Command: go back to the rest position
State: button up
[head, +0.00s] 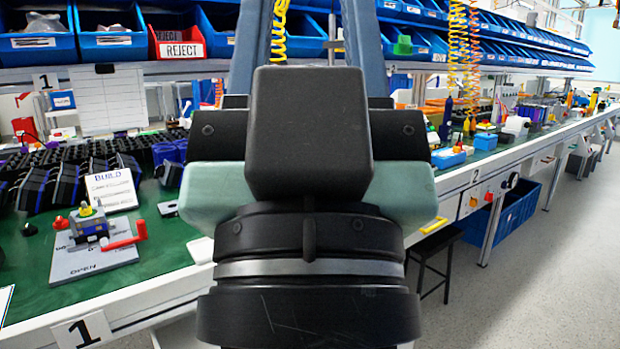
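The rotary switch (92,228) stands on a grey plate (95,262) marked OPEN, on the green bench top at the left. It has a grey-blue body, a yellow and red top and a red handle (128,238) reaching to the right. My own arm fills the middle of the head view, with black, pale green and blue links. It stands to the right of the switch, apart from it in the picture. My gripper is not visible, so its fingers and anything in them are hidden or out of frame.
The green bench top (165,255) runs along the left. A white BUILD card (110,190) and rows of dark blue-black parts (70,183) stand behind the switch. Blue bins and a red REJECT bin (178,38) are above. Grey floor (540,270) is free at the right, beyond a black stool (436,255).

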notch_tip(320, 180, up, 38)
jog(key=p, duration=3.6)
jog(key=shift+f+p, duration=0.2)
jog(key=shift+p, duration=0.2)
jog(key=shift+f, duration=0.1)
